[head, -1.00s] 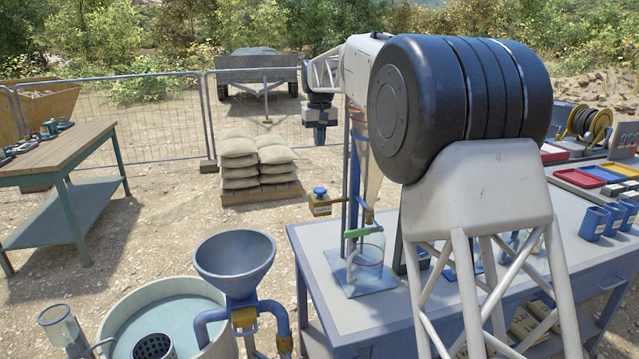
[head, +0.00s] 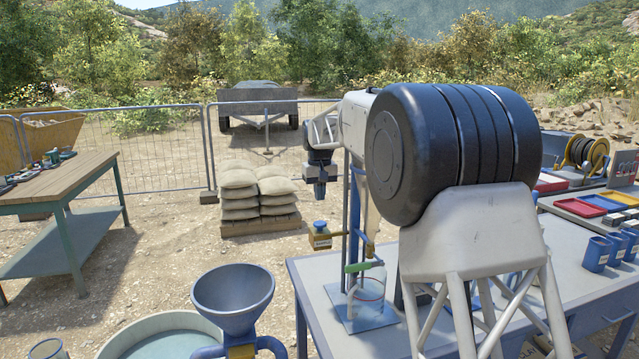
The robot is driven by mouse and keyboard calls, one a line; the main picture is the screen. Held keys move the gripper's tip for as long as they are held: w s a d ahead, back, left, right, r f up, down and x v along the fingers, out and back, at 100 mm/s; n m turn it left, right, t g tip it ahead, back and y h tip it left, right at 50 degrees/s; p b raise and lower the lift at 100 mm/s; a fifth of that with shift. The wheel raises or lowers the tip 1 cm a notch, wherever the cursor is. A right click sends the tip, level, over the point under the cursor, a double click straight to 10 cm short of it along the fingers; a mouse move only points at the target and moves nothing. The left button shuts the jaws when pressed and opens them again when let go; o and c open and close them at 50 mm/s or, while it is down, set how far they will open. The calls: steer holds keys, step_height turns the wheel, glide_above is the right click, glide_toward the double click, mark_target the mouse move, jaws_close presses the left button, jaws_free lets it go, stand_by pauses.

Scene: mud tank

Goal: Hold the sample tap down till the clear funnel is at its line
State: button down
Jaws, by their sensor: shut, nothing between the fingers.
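A brass tap body with a blue push cap (head: 320,237) sticks out to the left of a stand on the grey bench; I take it for the sample tap. My gripper (head: 320,197) points down just above the blue cap, with a small gap in the picture; its fingers look shut and hold nothing. The clear funnel (head: 362,212) hangs on the stand, mostly hidden behind my arm, so its line and level cannot be read. Below it is a green-handled valve (head: 357,267). A clear jar (head: 370,288) with a red ring stands under that.
My arm covers much of the bench's middle (head: 310,275). Blue cups (head: 597,253) and coloured trays (head: 600,203) are on the right. Open ground lies left of the bench.

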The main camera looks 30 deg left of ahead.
mark_target(320, 223)
step_height(320, 223, down, 7)
steer(key=shift+f, duration=0.2)
steer(key=shift+f, duration=0.1)
stand_by(0.5)
steer(key=shift+f, duration=1.5)
steer(key=shift+d+f, duration=0.1)
steer(key=shift+f, duration=0.2)
stand_by(4.2)
step_height(320, 223, up, 16)
stand_by(0.8)
